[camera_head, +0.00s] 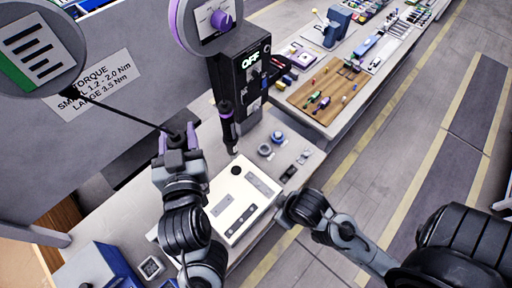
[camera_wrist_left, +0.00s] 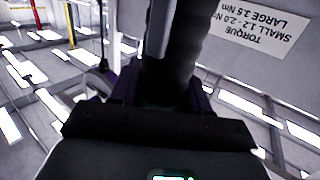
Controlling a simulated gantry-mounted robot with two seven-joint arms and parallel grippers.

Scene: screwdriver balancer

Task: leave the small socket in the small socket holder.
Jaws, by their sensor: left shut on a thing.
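My left gripper (camera_head: 178,142), with purple fingers, is shut on a dark, cylindrical screwdriver that hangs on a black cord. In the left wrist view this dark body (camera_wrist_left: 172,65) stands between the fingers. Its lower end is hidden, so I cannot see whether a socket is on it. A grey round holder (camera_head: 265,150) and a blue-topped round piece (camera_head: 278,137) sit on the bench to the right of the gripper. I cannot tell which is the small socket holder. My right gripper (camera_head: 287,211) is at the white plate's right edge; its fingers are unclear.
A second screwdriver (camera_head: 228,128) hangs in front of a black controller (camera_head: 243,75) reading OFF. A white plate (camera_head: 243,200) lies on the bench. A blue box (camera_head: 95,268) stands at the lower left. A torque label (camera_head: 100,83) is on the grey panel. Another bench with tools is behind.

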